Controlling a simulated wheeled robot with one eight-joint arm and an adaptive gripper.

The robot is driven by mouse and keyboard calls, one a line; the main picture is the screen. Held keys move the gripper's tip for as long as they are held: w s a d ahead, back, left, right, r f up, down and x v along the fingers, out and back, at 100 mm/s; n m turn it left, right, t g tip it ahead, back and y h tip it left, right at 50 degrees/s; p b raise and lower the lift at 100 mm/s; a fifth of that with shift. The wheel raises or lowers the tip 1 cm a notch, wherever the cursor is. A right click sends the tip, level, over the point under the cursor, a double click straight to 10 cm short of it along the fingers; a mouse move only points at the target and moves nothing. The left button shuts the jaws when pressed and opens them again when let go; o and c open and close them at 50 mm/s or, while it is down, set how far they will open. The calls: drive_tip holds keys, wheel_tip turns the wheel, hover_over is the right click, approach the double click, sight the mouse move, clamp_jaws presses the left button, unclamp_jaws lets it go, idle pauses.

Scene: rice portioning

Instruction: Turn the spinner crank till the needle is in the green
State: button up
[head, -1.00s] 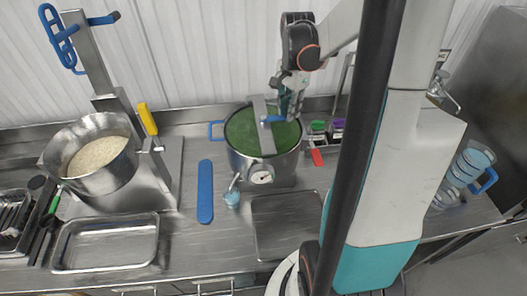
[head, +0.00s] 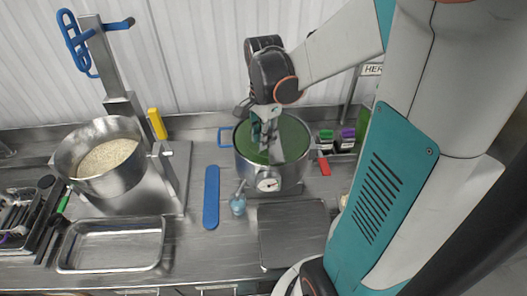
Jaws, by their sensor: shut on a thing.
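The salad spinner is a steel pot (head: 248,172) with a green inside and a metal bar across its top. A round white dial (head: 268,185) is on its front; the needle is too small to read against any green zone. My gripper (head: 266,140) points down over the pot and is shut at the crank on the bar. The crank's blue handle is hidden behind the gripper and wrist.
A tilted steel bowl of rice (head: 70,160) stands at the left. Jars with green and purple lids (head: 347,133) and a red-handled thing (head: 324,166) are right of the pot.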

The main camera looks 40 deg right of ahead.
drive_tip(key=shift+w+a, duration=0.25)
drive_tip(key=shift+w, duration=0.2)
drive_tip(key=o, duration=0.6)
drive_tip(key=shift+c, duration=0.2)
drive_tip(key=o, duration=0.4)
drive_tip(key=shift+r+p, duration=0.5)
drive_tip(key=shift+r, duration=0.2)
drive_tip(key=shift+c, duration=0.2)
drive_tip(key=shift+o, duration=1)
wheel_tip(320, 180, up, 8)
drive_tip(key=p, duration=0.5)
drive_tip(key=shift+f+p, duration=0.15)
drive_tip(key=shift+p, duration=0.15)
